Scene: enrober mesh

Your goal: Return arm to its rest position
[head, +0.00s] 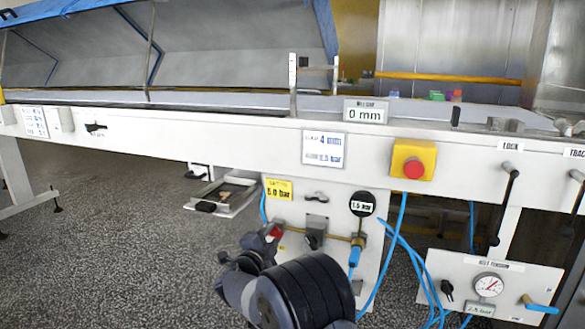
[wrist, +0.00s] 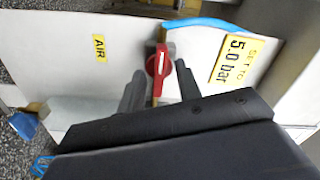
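My gripper (wrist: 159,68) has its two dark fingers apart in the wrist view, with nothing held between them. A red valve handle (wrist: 158,62) on a brass pipe shows between and just beyond the fingertips; I cannot tell how far in depth it is. In the head view my arm reaches up from the bottom centre to the white air panel. The red handle (head: 274,233) shows there right by the gripper end, and the fingers are hard to make out.
The panel holds a yellow 5.0 bar label (head: 278,189), a round gauge (head: 362,204) reading about 1.5 bar and blue hoses (head: 398,240). Above is the machine's white rail with a red stop button (head: 413,168). An open tray (head: 225,195) sticks out at left. Speckled floor is clear at lower left.

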